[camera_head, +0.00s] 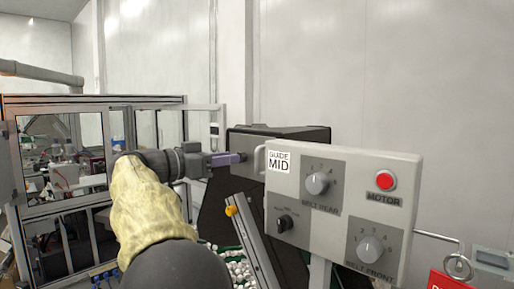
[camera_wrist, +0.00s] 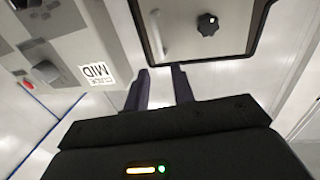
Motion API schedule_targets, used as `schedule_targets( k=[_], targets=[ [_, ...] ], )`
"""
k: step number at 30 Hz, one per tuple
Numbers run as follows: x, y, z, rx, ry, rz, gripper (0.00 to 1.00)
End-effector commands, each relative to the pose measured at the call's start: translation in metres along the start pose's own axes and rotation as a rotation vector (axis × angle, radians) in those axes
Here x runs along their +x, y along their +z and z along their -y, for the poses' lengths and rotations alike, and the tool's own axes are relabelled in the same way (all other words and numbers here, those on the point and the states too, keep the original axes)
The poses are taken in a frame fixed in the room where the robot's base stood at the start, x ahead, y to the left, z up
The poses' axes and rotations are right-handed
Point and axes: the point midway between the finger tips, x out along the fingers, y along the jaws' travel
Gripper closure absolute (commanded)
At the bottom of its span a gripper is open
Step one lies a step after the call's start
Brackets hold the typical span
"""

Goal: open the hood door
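The hood, a glass enclosure with metal-framed doors (camera_head: 62,150), stands at the left in the head view; its doors look shut. My gripper (camera_head: 232,158) reaches right across the middle, in front of a black box and close to the left edge of a grey control panel. In the wrist view my gripper (camera_wrist: 163,80) shows two dark fingers spread apart with nothing between them. A dark-framed pane (camera_wrist: 240,50) with a round black knob (camera_wrist: 208,24) lies beyond the fingertips, apart from them. I cannot tell whether this pane is the hood door.
The control panel (camera_head: 340,165) with knobs and a red motor button (camera_head: 385,180) is close right of my gripper. The black box (camera_head: 290,135) stands behind. White caps (camera_head: 238,270) lie below beside a metal rail (camera_head: 255,245).

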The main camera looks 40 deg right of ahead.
Motion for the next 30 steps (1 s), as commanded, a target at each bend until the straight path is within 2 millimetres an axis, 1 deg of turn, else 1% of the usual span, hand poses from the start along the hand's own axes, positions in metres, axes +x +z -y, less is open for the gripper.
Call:
schedule_targets(
  k=[1, 9, 12, 15, 19, 26, 27, 29, 30],
  targets=[
    [0.011, -0.004, -0.001, -0.001, 0.004, 0.001, 0.75],
    [0.058, -0.005, -0.001, -0.003, 0.004, 0.0, 0.75],
    [0.074, -0.004, -0.001, -0.003, 0.003, 0.0, 0.75],
    [0.086, -0.003, 0.0, -0.001, 0.001, 0.0, 0.75],
    [0.093, -0.001, 0.0, -0.001, 0.001, 0.001, 0.75],
    [0.093, 0.001, 0.0, 0.0, -0.001, 0.001, 0.75],
    [0.093, 0.001, 0.0, 0.0, -0.001, 0.001, 0.77],
    [0.093, 0.001, 0.0, 0.0, -0.001, 0.0, 0.89],
    [0.093, 0.0, 0.0, 0.0, 0.0, 0.0, 0.97]
  ],
)
